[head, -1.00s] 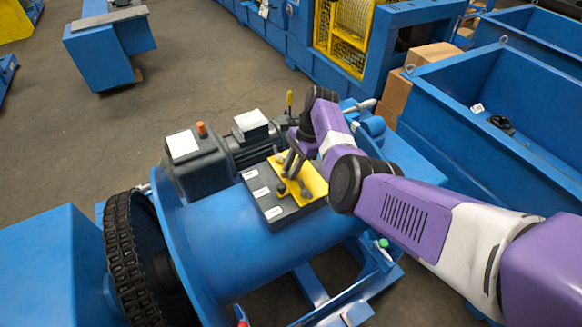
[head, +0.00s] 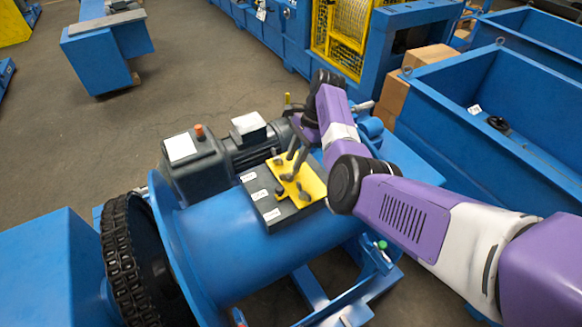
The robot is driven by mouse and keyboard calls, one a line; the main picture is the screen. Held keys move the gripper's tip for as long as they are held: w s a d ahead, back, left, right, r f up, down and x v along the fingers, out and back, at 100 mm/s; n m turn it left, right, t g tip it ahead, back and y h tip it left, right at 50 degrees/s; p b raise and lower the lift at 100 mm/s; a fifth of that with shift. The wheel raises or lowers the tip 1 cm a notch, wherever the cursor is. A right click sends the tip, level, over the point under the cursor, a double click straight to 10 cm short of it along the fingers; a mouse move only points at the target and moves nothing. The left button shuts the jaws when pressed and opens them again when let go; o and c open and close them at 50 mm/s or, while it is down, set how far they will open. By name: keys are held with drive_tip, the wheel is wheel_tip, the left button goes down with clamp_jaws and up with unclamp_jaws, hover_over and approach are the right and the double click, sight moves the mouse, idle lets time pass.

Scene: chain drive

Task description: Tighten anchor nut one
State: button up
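A yellow plate (head: 308,182) lies on a dark block on top of the blue drum housing. Several small dark anchor nuts or studs stand on it, including a left-hand one (head: 280,191) and one at the right (head: 304,196). Small white labels (head: 260,194) run along the block's left side; I cannot read them, so I cannot tell which nut is number one.
A dark motor (head: 250,145) and a grey box with an orange button (head: 199,130) stand behind the plate. A black chain (head: 118,255) wraps the wheel at left. A blue bin (head: 490,90) is at right. Open floor lies at upper left.

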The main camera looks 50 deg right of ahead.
drive_tip(key=shift+v, duration=1.35)
drive_tip(key=w+d+r+n+t+h, duration=0.1)
drive_tip(key=w+d+n+t+h, duration=0.4)
drive_tip(key=d+t+h, duration=0.5)
drive_tip(key=s+a+r+n+t+y+b, duration=0.3)
drive_tip(key=s+a+n, duration=0.5)
drive_tip(key=s+a, duration=0.95)
drive_tip(key=s+a+r+n+t+y+b, duration=0.1)
drive_tip(key=s+a+r+n+t, duration=0.4)
drive_tip(key=s+a, duration=1.3)
drive_tip(key=s+a+f+n+g+y, duration=0.1)
drive_tip(key=s+a+f+n+g, duration=0.1)
drive_tip(key=s, duration=0.6)
drive_tip(key=shift+s+a+n+g+y, duration=0.35)
drive_tip(key=shift+n+g, duration=0.35)
drive_tip(key=shift+g, duration=0.5)
